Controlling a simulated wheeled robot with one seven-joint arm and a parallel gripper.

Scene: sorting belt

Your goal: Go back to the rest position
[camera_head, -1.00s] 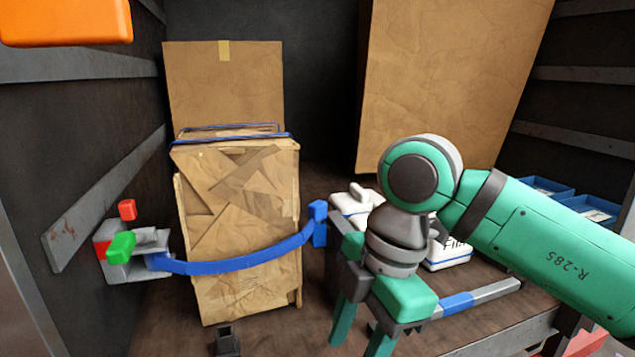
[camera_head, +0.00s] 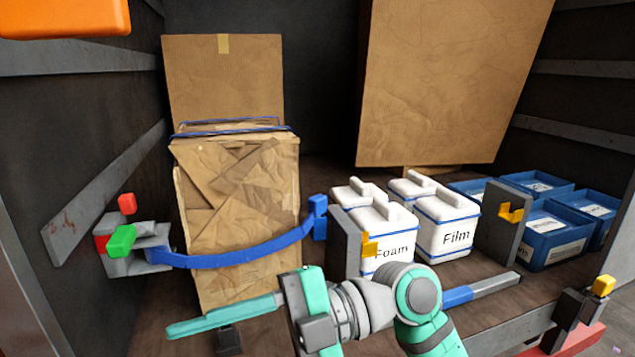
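My gripper (camera_head: 225,318) is at the lower middle of the head view, its wrist bent so that it points left. One long green finger shows, reaching left in front of the foot of the wrapped carton. The other finger cannot be made out, so the gap between them is hidden. Nothing is seen held in the gripper. My arm comes in from the bottom edge, right of the middle.
A blue strap (camera_head: 240,258) runs across the wrapped carton (camera_head: 235,190) from a wall bracket (camera_head: 125,258).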

